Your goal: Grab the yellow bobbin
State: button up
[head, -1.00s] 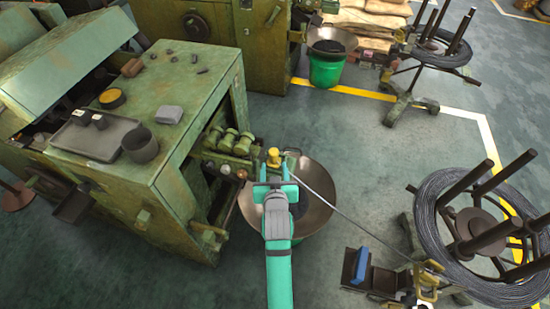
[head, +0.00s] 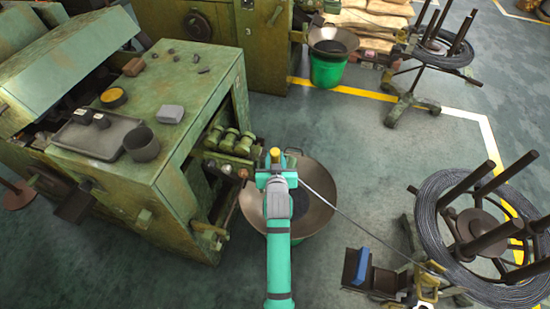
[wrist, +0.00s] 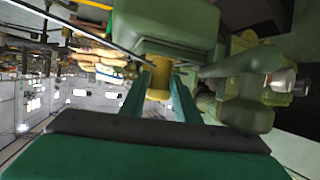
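The yellow bobbin (head: 275,154) sits at the end of the green roller unit on the front of the machine, above the wide metal pan. In the wrist view the yellow bobbin (wrist: 158,75) stands upright between the fingertips, below a green block. My gripper (head: 276,168) reaches in from the front, and its green fingers (wrist: 159,95) lie on either side of the bobbin. The fingers look open; whether either one touches the bobbin is hard to tell. In the head view the gripper body partly covers the lower bobbin.
The metal pan (head: 316,213) lies below my gripper. A thin wire (head: 350,218) runs from the roller unit to the wire coil stand (head: 440,235) at right. Green rollers (head: 229,141) sit left of the bobbin. The machine top (head: 205,95) holds a tray and cup.

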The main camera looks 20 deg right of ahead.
jog(key=c, duration=0.5)
jog(key=shift+r, duration=0.1)
